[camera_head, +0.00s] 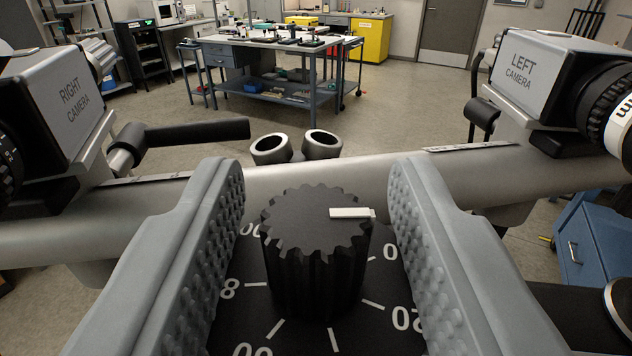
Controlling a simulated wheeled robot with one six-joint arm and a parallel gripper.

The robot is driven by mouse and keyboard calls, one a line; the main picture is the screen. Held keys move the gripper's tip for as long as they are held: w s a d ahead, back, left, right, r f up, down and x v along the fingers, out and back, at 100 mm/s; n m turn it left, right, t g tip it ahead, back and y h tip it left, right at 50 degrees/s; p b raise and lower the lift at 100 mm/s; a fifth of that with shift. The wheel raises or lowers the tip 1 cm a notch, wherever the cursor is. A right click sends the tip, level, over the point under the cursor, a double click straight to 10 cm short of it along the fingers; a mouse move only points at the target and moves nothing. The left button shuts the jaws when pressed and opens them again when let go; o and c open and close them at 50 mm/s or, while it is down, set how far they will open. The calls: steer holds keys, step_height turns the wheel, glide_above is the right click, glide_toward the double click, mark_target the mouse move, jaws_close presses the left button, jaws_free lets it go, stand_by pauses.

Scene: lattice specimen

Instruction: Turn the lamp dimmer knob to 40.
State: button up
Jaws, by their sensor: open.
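The lamp dimmer knob (312,255) is a black ribbed cylinder in the middle of the camera_head view. A white pointer mark (350,213) on its top points to the right, towards my right finger. The knob stands on a black dial plate (300,335) with white ticks and numbers. A 0 and a 20 show at right; numbers at left and bottom are partly hidden or cut off. The exact reading cannot be told. My gripper (315,185) is open, with one grey dimpled finger on each side of the knob and a visible gap to both.
A thick grey horizontal tube (290,185) runs behind the knob. A right camera (62,90) and a left camera (555,75) are mounted at its sides. Two short metal rings (322,145) stand behind it. A workbench (270,65) and open floor lie beyond.

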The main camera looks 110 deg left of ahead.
steer(key=shift+c, duration=0.2)
jaws_close()
steer(key=shift+s+m+t+y, duration=0.1)
steer(key=shift+m+t+y, duration=0.6)
steer(key=shift+m+t, duration=1.6)
steer(key=shift+t, duration=1.2)
steer(key=shift+o, duration=0.2)
jaws_free()
